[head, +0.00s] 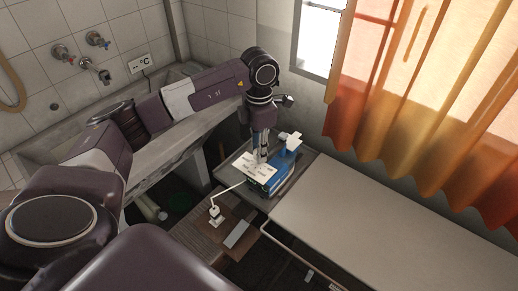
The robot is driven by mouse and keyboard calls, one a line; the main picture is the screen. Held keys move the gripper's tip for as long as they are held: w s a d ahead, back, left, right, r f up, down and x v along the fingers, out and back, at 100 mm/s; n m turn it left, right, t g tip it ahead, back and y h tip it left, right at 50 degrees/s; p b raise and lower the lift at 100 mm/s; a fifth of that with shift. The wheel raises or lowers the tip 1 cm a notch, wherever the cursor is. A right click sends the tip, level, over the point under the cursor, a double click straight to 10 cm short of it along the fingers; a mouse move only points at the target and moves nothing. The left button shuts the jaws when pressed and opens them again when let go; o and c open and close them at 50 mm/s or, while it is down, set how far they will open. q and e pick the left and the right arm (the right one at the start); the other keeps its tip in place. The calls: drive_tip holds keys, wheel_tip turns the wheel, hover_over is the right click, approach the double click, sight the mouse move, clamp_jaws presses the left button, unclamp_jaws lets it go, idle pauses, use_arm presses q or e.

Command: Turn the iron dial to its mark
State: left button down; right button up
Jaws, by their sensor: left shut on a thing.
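The iron (287,168) is blue with white parts and rests on the grey tray at the left end of the ironing board. A white panel (257,167) with dark markings lies at its left side; I cannot tell whether it is part of the iron. My left gripper (256,158) points down at the iron, its fingers shut at the white panel. The dial and its mark are too small to make out and hidden at the fingertips. My right gripper is not in view.
The beige ironing board (390,230) stretches to the right, bare. A concrete washtub (170,150) stands behind my left arm, below wall taps (98,39). A white cord runs to a white plug (216,213) on a brown wooden surface (205,240). An orange curtain (425,100) hangs at the right.

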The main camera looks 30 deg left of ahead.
use_arm(q)
drive_tip(key=n, duration=0.7)
drive_tip(key=shift+n+b, duration=0.35)
drive_tip(key=shift+n, duration=0.05)
drive_tip(key=n, duration=0.3)
drive_tip(key=shift+n, duration=0.3)
drive_tip(key=shift+r+n, duration=0.1)
drive_tip(key=shift+n, duration=1.7)
drive_tip(key=c, duration=1.6)
unclamp_jaws()
